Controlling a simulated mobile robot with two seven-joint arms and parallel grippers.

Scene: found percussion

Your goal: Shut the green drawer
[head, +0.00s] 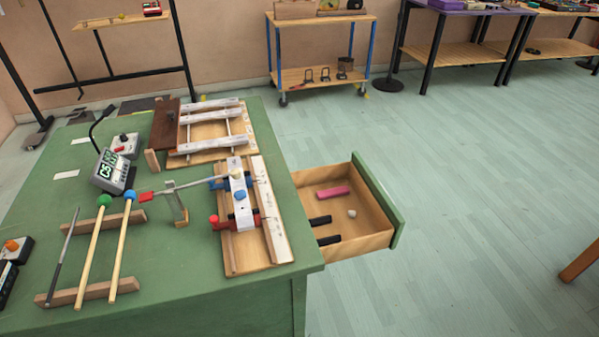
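The green drawer (378,205) stands open, pulled out from the right side of the green table (180,303). It has a green front panel and pale wooden walls. Inside lie a pink block (333,192), a small pale round object (352,213) and two black bars (325,230). Its inner end is hidden by the table edge and the wooden boards. Neither of my grippers is in view.
On the table are mallets (121,246) on a wooden rack, a grey device with a display (112,172), and wooden slat assemblies (213,127). A blue-framed cart (322,18) stands behind. The floor right of the drawer is clear, with a wooden leg (580,262) at the right edge.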

